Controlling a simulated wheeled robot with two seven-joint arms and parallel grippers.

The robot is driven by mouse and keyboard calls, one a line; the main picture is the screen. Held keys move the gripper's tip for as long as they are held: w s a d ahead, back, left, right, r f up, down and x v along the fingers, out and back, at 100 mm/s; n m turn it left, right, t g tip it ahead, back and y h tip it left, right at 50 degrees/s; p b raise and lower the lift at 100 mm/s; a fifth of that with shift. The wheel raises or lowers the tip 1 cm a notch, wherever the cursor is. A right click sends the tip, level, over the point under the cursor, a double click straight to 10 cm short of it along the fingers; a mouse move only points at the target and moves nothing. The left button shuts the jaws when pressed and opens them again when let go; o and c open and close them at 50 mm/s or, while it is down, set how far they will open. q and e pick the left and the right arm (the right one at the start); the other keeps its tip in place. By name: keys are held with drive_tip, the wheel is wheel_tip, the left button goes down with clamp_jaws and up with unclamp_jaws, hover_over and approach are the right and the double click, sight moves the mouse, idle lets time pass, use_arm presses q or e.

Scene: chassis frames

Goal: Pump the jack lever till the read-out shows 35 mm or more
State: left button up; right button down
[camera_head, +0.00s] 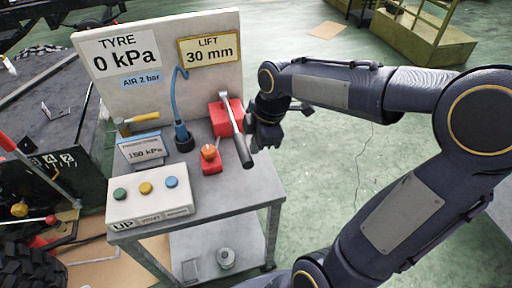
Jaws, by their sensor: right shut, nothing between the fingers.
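The lift read-out (208,50) on the upright white board shows 30 mm. The jack (219,122) is a red block on the grey bench. Its lever (236,132) is a grey bar with a dark grip at the lower end, slanting down toward the bench's right front. My right gripper (262,142) is shut and empty, just right of the lever. Its fingers are dark and partly hidden by the wrist, and I cannot tell whether they touch the lever. My left gripper is not in view.
A tyre read-out (125,56) shows 0 kPa. On the bench are a button box (150,205), a small display (143,151) reading 150 kPa, an orange knob (208,152) on a red base and a blue hose (176,98). Green floor right of the bench is open.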

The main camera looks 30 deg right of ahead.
drive_tip(key=a+v, duration=0.1)
drive_tip(key=v, duration=0.6)
drive_tip(key=shift+w+d, duration=0.15)
idle(2.1)
drive_tip(key=w+d+r+g+y+p, duration=0.1)
drive_tip(key=w+d+r+g+p, duration=0.1)
drive_tip(key=w+r+g+p, duration=0.2)
drive_tip(key=w+r+p, duration=0.3)
drive_tip(key=r+p, duration=0.3)
drive_tip(key=r, duration=0.1)
drive_tip(key=shift+w+r+p, duration=0.15)
drive_tip(key=shift+w+p, duration=0.05)
drive_tip(key=shift+p, duration=0.2)
